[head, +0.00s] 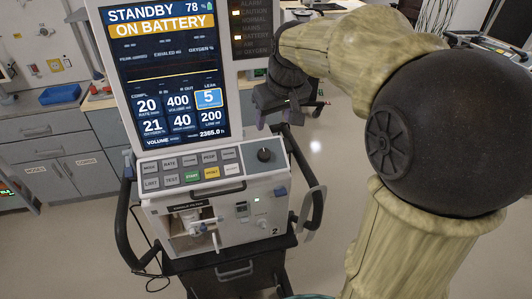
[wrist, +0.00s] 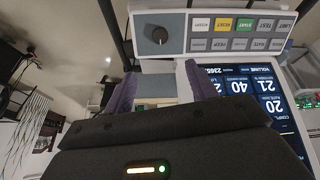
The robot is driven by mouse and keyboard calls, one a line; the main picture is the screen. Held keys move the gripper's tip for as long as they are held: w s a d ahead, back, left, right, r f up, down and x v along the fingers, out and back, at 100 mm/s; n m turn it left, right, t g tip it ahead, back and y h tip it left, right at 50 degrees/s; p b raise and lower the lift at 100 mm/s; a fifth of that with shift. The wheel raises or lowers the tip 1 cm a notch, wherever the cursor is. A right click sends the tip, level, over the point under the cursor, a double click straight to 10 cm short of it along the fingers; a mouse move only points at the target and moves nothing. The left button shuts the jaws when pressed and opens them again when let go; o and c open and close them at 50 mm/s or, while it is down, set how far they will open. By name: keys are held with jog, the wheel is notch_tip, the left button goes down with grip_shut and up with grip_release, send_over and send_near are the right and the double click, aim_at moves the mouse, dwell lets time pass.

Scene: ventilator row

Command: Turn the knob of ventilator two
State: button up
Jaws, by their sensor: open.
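Ventilator two (head: 185,207) stands upright in the head view, with a "2" at the lower right of its front. Its screen (head: 165,72) reads "STANDBY" and "ON BATTERY". The knob (head: 265,155) is a round black dial with a pale pointer mark, at the right end of the button panel. My gripper (head: 272,112) is open and empty, to the right of the screen and above the knob in the picture. The wrist view is upside down; there the knob (wrist: 159,35) lies beyond the spread purple fingers (wrist: 161,85), apart from them.
The button panel (head: 190,170) lies to the knob's left. A black handle rail (head: 300,175) curves around the ventilator's right side. Grey cabinets (head: 62,165) with a blue tray (head: 60,95) stand at the left. Open floor (head: 330,150) shows to the right.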

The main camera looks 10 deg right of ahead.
aim_at(265, 153)
jog(key=shift+f, duration=0.1)
jog(key=x, duration=1.7)
jog(key=shift+f, duration=0.15)
jog(key=c, duration=0.9)
jog(key=shift+c, duration=0.5)
jog(key=shift+m, duration=0.4)
